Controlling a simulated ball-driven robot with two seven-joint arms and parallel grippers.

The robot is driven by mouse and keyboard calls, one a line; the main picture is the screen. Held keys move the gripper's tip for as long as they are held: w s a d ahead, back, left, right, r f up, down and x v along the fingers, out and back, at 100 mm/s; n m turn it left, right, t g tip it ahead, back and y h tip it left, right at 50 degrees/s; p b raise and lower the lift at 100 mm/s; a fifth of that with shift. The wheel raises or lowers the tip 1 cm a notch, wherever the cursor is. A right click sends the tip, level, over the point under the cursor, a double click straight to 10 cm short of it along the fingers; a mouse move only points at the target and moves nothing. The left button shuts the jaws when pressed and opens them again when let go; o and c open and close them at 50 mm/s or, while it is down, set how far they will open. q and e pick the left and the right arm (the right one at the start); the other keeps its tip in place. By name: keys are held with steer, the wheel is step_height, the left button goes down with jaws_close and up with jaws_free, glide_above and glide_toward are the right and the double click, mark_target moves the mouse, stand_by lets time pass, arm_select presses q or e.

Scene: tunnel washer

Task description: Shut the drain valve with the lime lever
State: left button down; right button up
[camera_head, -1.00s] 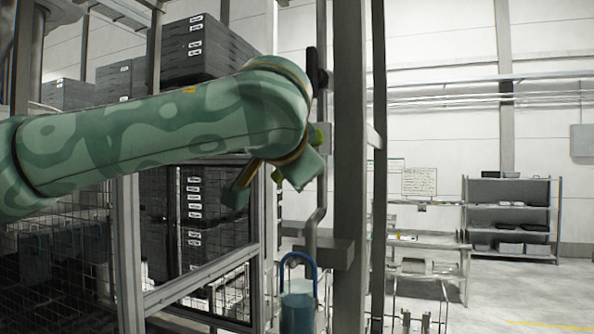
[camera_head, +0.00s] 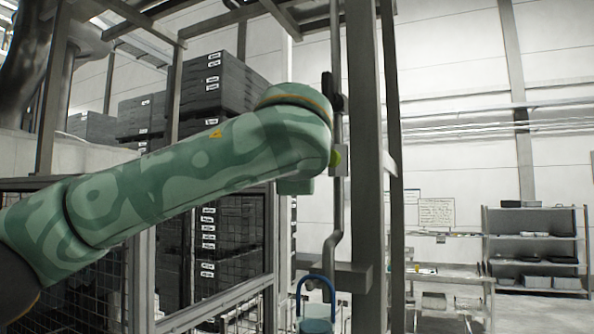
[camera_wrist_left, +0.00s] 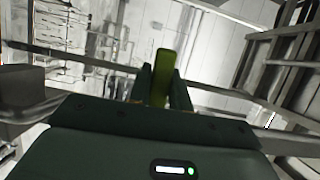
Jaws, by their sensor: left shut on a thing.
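In the head view my left forearm and wrist hide most of the gripper and the lever's length. The valve body cannot be made out clearly. My right gripper is in neither view.
A grey upright post (camera_head: 364,170) stands just right of the pipe (camera_head: 338,205). A blue-handled bucket (camera_head: 316,325) is below. A mesh-fenced frame (camera_head: 226,300) and stacked dark crates (camera_head: 212,85) are behind my arm. Shelves (camera_head: 533,246) stand far right.

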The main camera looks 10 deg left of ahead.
arm_select(q)
steer(key=shift+r+m, duration=0.15)
steer(key=shift+m, duration=0.15)
steer(key=c, duration=1.3)
jaws_free()
steer(key=shift+s+b, duration=0.3)
steer(key=shift+b, duration=0.05)
steer(key=s+b, duration=0.2)
steer(key=s, duration=0.3)
steer(key=s+d+b, duration=0.1)
steer(key=s+b, duration=0.2)
steer(key=s, duration=0.2)
steer(key=s+b, duration=0.3)
steer(key=s, duration=0.2)
steer(key=shift+s+d, duration=0.2)
steer(key=shift+s, duration=0.15)
